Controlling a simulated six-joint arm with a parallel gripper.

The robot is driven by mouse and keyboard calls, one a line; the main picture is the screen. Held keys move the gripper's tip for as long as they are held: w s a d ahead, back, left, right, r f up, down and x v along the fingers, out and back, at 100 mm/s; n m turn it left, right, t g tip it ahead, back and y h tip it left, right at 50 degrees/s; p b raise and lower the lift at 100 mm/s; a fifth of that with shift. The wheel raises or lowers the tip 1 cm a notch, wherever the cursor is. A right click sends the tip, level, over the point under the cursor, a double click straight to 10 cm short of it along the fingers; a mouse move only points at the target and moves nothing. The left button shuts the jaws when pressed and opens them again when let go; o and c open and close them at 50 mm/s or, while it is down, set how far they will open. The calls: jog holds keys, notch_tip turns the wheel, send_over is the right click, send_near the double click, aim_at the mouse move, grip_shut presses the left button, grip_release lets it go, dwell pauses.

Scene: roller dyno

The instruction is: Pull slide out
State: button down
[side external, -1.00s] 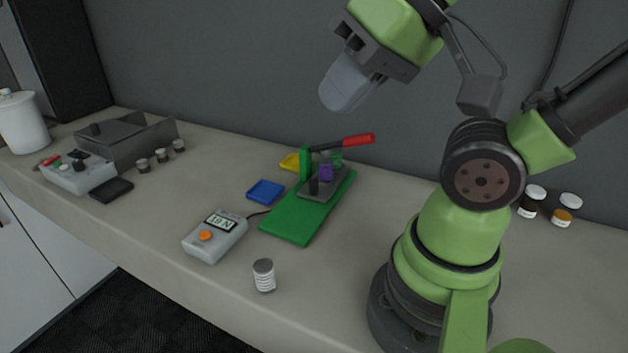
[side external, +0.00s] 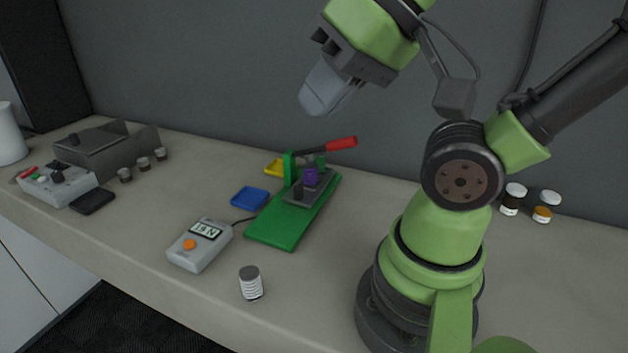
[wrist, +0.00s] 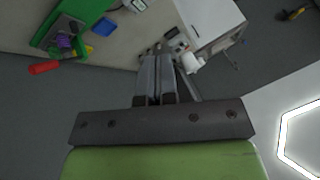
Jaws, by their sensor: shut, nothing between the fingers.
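The green fixture (side external: 275,232) lies on the bench in the side view. A dark grey slide-like plate (side external: 299,197) sits on it, with a purple piece (side external: 310,176) on top. A lever with a red handle (side external: 342,143) reaches up to the right above it. In the wrist view the fixture (wrist: 82,10), purple piece (wrist: 64,41) and red handle (wrist: 44,68) show at the upper left. My gripper (side external: 316,100) is shut and empty, high above the bench behind the fixture, apart from everything. Its fingers (wrist: 158,70) are together in the wrist view.
A blue tray (side external: 250,198) and a yellow tray (side external: 275,168) lie left of the fixture. A grey machine (side external: 108,150) is far left; jars (side external: 513,199) stand right.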

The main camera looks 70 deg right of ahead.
jog(key=c, duration=1.5)
grip_release()
jog(key=o, duration=0.4)
jog(key=shift+w+d+r, duration=0.1)
jog(key=shift+w, duration=0.25)
jog(key=shift+c, duration=0.2)
jog(key=shift+o, duration=0.8)
jog(key=w+d+n+g+h, duration=0.1)
jog(key=w+d+n+g, duration=0.1)
jog(key=w, duration=0.3)
jog(key=shift+w+d+g, duration=0.2)
jog(key=shift+d+g, duration=0.1)
jog(key=shift+d, duration=0.15)
jog(key=n+g+h, duration=0.3)
jog(key=n+g, duration=0.4)
jog(key=g, duration=0.2)
send_over(298, 187)
jog(key=w+a, duration=0.1)
jog(key=w, duration=0.2)
notch_tip(298, 187, down, 20)
jog(key=x, duration=0.8)
jog(key=shift+a+f, duration=0.1)
jog(key=shift+f, duration=0.35)
